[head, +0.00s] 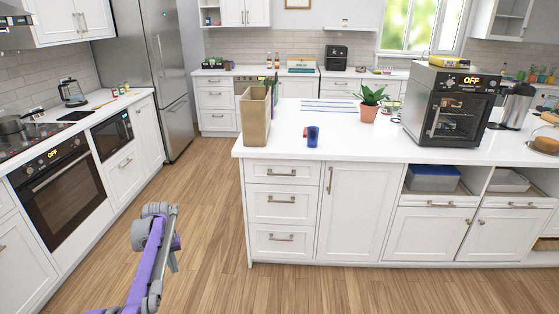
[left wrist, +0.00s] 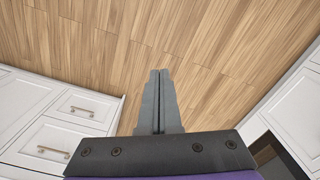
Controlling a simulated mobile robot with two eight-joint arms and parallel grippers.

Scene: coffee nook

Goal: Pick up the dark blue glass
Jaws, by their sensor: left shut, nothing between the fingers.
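The dark blue glass (head: 313,137) stands upright on the white island counter in the head view, near its front edge. My left gripper (head: 172,262) hangs over the wooden floor in front of the island, to the left of the glass, lower and well apart from it. In the left wrist view the two grey fingers (left wrist: 160,80) are pressed together with nothing between them, pointing over the floor. The glass does not show in the left wrist view. My right gripper is not in view.
A tan paper bag (head: 256,115) stands on the island (head: 290,152) left of the glass. A potted plant (head: 370,101) and a countertop oven (head: 452,107) are to its right. Striped cloth (head: 340,106) lies behind. The floor (head: 205,225) before the island is clear.

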